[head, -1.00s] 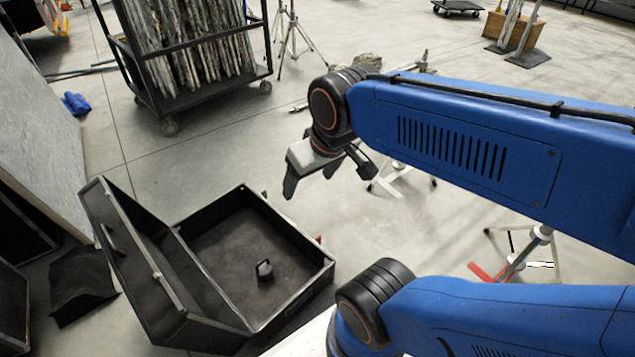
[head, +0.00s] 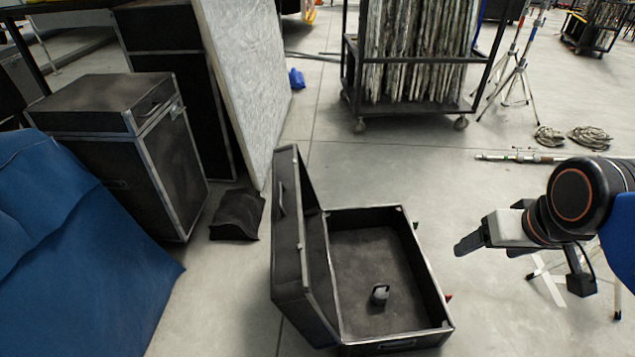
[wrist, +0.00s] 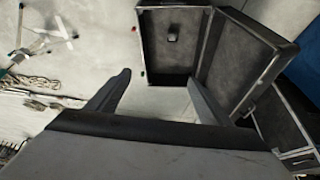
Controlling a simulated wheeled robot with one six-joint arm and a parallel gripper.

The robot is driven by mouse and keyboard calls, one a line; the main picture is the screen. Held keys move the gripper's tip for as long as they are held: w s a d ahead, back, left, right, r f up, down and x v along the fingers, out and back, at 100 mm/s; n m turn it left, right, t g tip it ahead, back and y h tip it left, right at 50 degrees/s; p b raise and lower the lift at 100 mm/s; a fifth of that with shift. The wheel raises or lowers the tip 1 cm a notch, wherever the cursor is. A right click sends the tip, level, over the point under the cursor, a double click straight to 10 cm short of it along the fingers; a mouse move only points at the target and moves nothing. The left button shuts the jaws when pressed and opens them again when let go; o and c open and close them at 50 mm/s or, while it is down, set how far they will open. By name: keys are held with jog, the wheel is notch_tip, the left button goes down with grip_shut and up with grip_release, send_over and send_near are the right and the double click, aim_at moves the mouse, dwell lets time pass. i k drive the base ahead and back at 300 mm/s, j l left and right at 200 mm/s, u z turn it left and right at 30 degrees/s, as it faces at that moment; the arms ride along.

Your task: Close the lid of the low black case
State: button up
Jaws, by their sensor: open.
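The low black case (head: 432,290) stands open on the floor in the lower middle of the head view. Its lid (head: 288,258) is raised, leaning up along the case's left side. A small dark object (head: 380,294) lies inside on the case floor. My gripper (head: 466,246) is to the right of the case, above the floor and apart from it, and looks empty. In the wrist view its two fingers (wrist: 160,97) are spread apart, with the case (wrist: 170,78) beyond them and the lid (wrist: 242,62) on the right.
A tall black case (head: 135,165) and a blue cloth (head: 75,250) are on the left. A black sandbag (head: 238,214) lies behind the lid. A wheeled rack (head: 415,105) and light stands (head: 516,80) are behind.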

aim_at(302, 288)
jog(key=j+u, duration=0.1)
jog(key=j, duration=0.35)
jog(key=i+j+u, duration=0.15)
jog(key=j, duration=0.35)
jog(key=i+j+u, duration=0.1)
jog(key=j, duration=0.35)
